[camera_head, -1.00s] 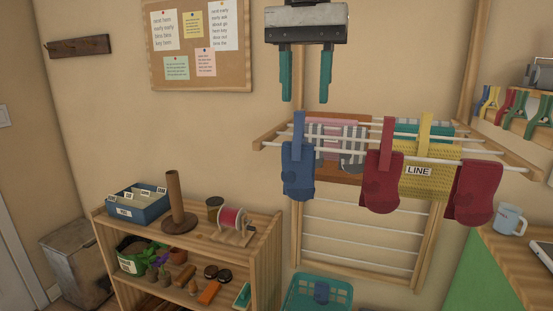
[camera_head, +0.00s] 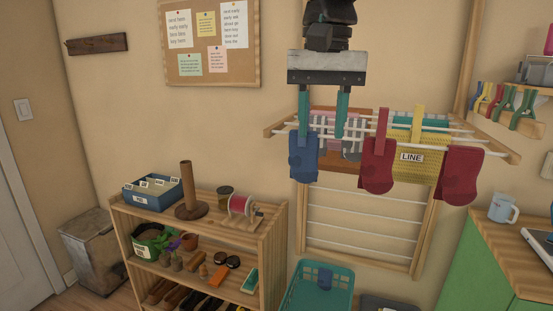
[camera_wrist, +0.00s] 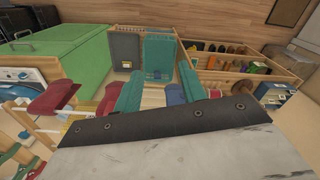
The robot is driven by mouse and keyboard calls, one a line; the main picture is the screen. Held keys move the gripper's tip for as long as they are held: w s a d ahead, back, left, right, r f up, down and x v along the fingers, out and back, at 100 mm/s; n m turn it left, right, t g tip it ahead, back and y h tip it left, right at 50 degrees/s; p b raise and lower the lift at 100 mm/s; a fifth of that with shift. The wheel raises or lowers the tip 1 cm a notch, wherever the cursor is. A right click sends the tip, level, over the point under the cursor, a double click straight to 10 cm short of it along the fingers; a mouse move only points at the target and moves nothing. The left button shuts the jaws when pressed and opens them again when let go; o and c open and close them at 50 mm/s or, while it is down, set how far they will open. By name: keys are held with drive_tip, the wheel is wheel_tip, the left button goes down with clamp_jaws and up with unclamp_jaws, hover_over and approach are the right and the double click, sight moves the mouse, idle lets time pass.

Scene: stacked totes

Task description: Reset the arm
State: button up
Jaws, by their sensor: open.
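My gripper (camera_head: 322,128) hangs in front of the wall-mounted drying rack (camera_head: 462,140) in the head view, its two teal fingers pointing down. The fingers are apart with nothing between them. In the head view, the left finger reaches down to the top of the blue mitt-like cloth (camera_head: 303,160); I cannot tell whether they touch. In the wrist view the teal fingers (camera_wrist: 160,95) spread apart above the rack area, with the blue cloth (camera_wrist: 176,95) seen between them and a red cloth (camera_wrist: 52,98) to the left.
Two red cloths (camera_head: 378,172) (camera_head: 461,176) and a yellow basket labelled LINE (camera_head: 428,172) are at the rack. A teal laundry basket (camera_head: 290,296) is below. A wooden shelf (camera_head: 268,250) stands left, a green cabinet (camera_head: 470,262) right.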

drive_tip(key=s+d+f+t, duration=0.1)
drive_tip(key=s+d+f, duration=1.8)
drive_tip(key=f, duration=0.2)
drive_tip(key=shift+s+d+n, duration=0.2)
drive_tip(key=shift+d+n, duration=0.1)
